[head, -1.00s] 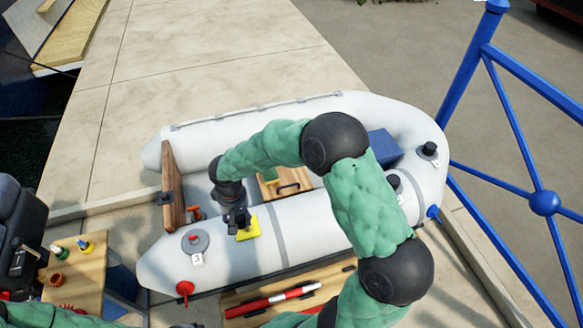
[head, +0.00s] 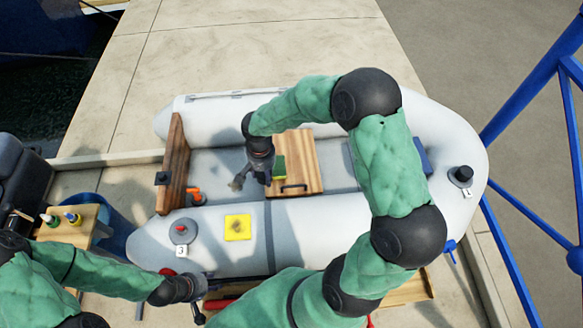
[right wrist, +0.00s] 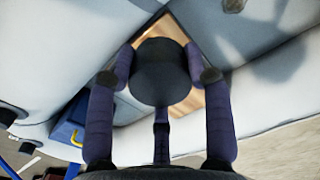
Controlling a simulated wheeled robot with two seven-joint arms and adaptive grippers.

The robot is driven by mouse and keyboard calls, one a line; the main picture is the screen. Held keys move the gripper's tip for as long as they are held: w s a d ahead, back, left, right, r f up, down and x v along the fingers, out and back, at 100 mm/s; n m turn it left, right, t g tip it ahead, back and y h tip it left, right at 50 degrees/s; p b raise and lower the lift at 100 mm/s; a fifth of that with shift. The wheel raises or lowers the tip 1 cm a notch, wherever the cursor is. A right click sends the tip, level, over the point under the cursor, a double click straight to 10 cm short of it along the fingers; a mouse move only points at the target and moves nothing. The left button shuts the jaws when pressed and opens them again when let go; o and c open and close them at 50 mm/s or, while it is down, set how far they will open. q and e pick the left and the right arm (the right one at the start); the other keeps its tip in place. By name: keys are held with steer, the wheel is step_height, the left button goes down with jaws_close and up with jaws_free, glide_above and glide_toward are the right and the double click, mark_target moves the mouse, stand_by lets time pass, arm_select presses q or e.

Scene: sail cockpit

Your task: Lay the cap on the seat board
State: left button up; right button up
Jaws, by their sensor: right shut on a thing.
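The cap (right wrist: 160,72) is a dark round disc held between the fingers of my right gripper (right wrist: 158,78) in the right wrist view. In the head view my right gripper (head: 254,182) hangs at the left edge of the seat board (head: 306,155); the cap cannot be made out there. The seat board is light striped wood inside the grey dinghy, with a green pad and a dark handle on it. Wood also shows behind the cap in the right wrist view (right wrist: 212,108). My left gripper (head: 197,300) is low beside the dinghy's near tube, its fingers unclear.
A yellow square (head: 238,228) with a small mark lies on the near tube (head: 330,220). A grey valve disc (head: 183,232) with tag 3 is left of it. A dark cap with tag 1 (head: 461,175) sits at the right. A brown upright board (head: 172,165) stands at the left.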

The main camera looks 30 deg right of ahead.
steer(key=d+m, duration=0.2)
steer(key=m, duration=0.1)
steer(key=m+b, duration=0.4)
steer(key=m, duration=0.9)
glide_above(304, 168)
steer(key=f, duration=1.1)
steer(key=shift+s+a+f, duration=0.25)
steer(key=shift+a+f, duration=0.05)
steer(key=shift+a, duration=0.05)
steer(key=shift+w+d+f, duration=0.15)
steer(key=shift+d+f, duration=0.15)
steer(key=shift+f, duration=0.15)
arm_select(q)
steer(key=shift+s+f+b, duration=0.1)
steer(key=shift+f+b, duration=0.55)
steer(key=shift+f, duration=1.95)
arm_select(e)
steer(key=shift+f, duration=1.55)
arm_select(q)
steer(key=shift+f, duration=0.15)
arm_select(e)
steer(key=shift+f, duration=0.1)
steer(key=o, duration=1.1)
